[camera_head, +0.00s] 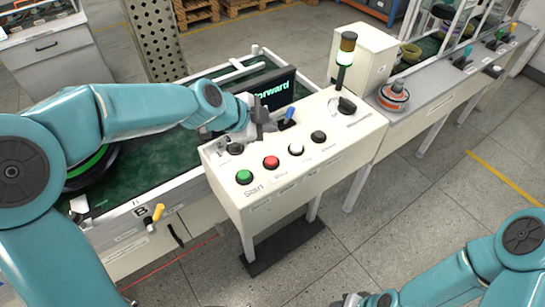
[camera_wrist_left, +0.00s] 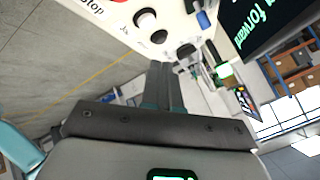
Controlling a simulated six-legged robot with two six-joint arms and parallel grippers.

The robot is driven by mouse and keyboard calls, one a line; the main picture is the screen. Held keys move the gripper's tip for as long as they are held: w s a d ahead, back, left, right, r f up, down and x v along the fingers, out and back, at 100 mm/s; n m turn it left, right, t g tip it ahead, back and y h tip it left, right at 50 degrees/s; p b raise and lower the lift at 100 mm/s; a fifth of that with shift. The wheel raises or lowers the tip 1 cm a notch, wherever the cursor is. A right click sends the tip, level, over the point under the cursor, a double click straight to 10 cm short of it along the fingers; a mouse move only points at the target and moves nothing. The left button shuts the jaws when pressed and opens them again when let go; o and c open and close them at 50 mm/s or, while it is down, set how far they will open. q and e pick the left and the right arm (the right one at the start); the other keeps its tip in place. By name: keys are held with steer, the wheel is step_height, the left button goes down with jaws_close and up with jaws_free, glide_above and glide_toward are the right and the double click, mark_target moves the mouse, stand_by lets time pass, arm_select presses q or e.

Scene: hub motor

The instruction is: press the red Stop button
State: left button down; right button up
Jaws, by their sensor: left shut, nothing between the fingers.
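The red button (camera_head: 271,162) sits on the sloped top of the white control panel (camera_head: 335,163), between the green Start button (camera_head: 243,177) and the white button (camera_head: 296,149). My left gripper (camera_head: 272,126) is over the back part of the panel, behind the red button and apart from it. In the left wrist view its fingers (camera_wrist_left: 165,82) are shut together and empty. A bit of red shows at that view's top edge, beside partly cut-off lettering. My right gripper (camera_head: 350,300) is only just in view at the bottom edge, its fingers unclear.
A black button (camera_head: 318,136), a blue-tipped switch (camera_head: 289,115) and a dark knob (camera_head: 346,105) are also on the panel. A screen (camera_head: 272,90) reading "forward" stands behind. A lit signal lamp (camera_head: 345,57) rises at the panel's far end. The floor in front is clear.

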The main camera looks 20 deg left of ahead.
arm_select(q)
steer(key=b, duration=0.6)
glide_above(269, 161)
step_height(269, 161, down, 8)
steer(key=shift+s+r, duration=0.1)
steer(key=shift+r, duration=0.05)
steer(key=shift+f+b, duration=0.4)
steer(key=shift+f, duration=0.1)
steer(key=shift+r, duration=0.1)
stand_by(1.1)
steer(key=shift+f+b, duration=0.5)
steer(key=shift+b, duration=0.25)
